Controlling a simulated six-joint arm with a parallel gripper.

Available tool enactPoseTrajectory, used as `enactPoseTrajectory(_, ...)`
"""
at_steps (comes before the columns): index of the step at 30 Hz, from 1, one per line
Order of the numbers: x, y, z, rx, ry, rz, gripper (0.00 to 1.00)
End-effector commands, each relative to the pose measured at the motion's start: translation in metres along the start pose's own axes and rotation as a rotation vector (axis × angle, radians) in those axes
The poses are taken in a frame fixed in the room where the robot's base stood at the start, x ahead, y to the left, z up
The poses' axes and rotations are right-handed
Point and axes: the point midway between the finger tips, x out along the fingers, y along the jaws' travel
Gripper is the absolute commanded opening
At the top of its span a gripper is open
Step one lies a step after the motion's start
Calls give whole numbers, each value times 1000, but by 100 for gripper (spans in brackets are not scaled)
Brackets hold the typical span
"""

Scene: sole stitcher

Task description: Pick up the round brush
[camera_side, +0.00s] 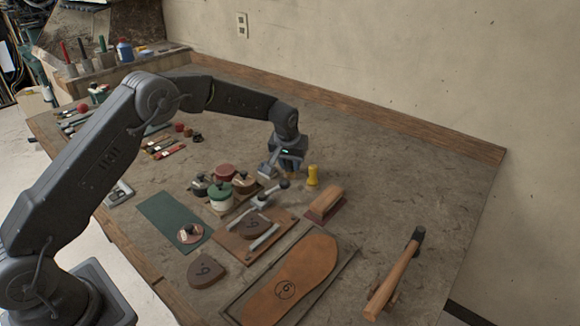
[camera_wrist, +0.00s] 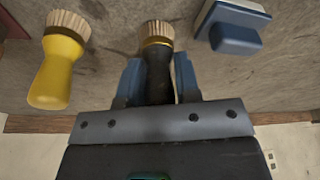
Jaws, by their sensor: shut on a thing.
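The round brush (camera_wrist: 157,52) has pale bristles, a gold band and a dark handle. In the wrist view its handle sits between the two blue fingers of my gripper (camera_wrist: 159,82), which is shut on it. The bristle end points away from the gripper body, and the lower handle is hidden by the gripper. In the side view my gripper (camera_side: 286,168) is low over the back of the bench, and the brush in it is mostly hidden. I cannot tell whether the bristles touch the bench.
A yellow-handled brush (camera_wrist: 58,68) stands close beside, also in the side view (camera_side: 312,176). A blue block-shaped tool (camera_wrist: 236,30) is on the other side. Jars (camera_side: 220,195), a wooden block brush (camera_side: 325,203), a sole (camera_side: 290,282) and a hammer (camera_side: 393,278) lie nearer.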

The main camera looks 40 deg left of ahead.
Motion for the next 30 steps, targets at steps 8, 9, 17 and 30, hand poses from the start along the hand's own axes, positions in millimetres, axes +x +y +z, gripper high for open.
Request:
enactPoseTrajectory(8,-12,0,-4,-1,2,1,7)
enactPoseTrajectory(9,-16,0,-5,-1,2,1,7)
enactPoseTrajectory(17,-53,-22,-12,-5,-1,0,7)
enactPoseTrajectory(30,-103,-103,-14,-2,-1,1,7)
